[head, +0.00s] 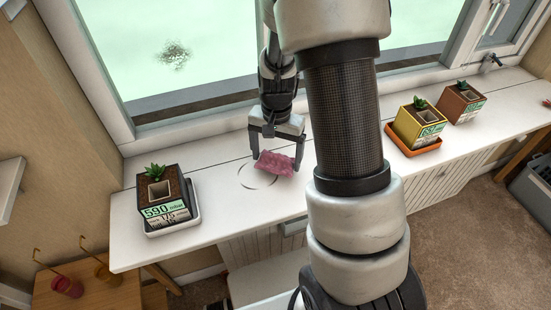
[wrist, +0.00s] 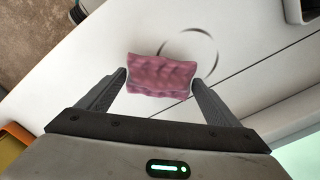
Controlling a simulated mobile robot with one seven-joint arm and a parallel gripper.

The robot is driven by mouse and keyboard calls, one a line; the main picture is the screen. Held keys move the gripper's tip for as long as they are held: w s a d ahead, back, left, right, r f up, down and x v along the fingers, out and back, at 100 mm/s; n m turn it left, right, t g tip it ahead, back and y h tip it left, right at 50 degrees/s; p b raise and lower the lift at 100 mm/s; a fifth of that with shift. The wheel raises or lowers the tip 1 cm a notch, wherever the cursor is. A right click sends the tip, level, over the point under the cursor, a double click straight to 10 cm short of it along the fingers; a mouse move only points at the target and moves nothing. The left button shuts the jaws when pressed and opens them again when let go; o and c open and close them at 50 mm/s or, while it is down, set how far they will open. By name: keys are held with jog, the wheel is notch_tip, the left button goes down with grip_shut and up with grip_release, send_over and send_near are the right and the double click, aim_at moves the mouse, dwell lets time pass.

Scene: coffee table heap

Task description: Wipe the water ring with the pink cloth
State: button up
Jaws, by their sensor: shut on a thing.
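The pink cloth (head: 274,163) is a crumpled block between the fingers of my gripper (head: 276,160). My gripper is shut on it; in the wrist view the fingertips (wrist: 160,82) press its left and right ends. The water ring (head: 246,182) is a thin dark arc on the white sill-like top (head: 235,215). The cloth covers part of the ring's right side in the head view. In the wrist view the ring (wrist: 214,56) shows behind and right of the cloth. I cannot tell whether the cloth touches the surface.
A dark planter with a 590 label (head: 165,190) stands on a white saucer (head: 190,220) to the left. A yellow planter (head: 418,125) on an orange saucer (head: 415,148) and a brown planter (head: 460,104) stand to the right. The window (head: 180,50) rises behind. The surface around the ring is clear.

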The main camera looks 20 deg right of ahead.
jog(key=shift+r+p, duration=1.5)
jog(key=shift+r, duration=0.85)
jog(key=shift+r, duration=0.1)
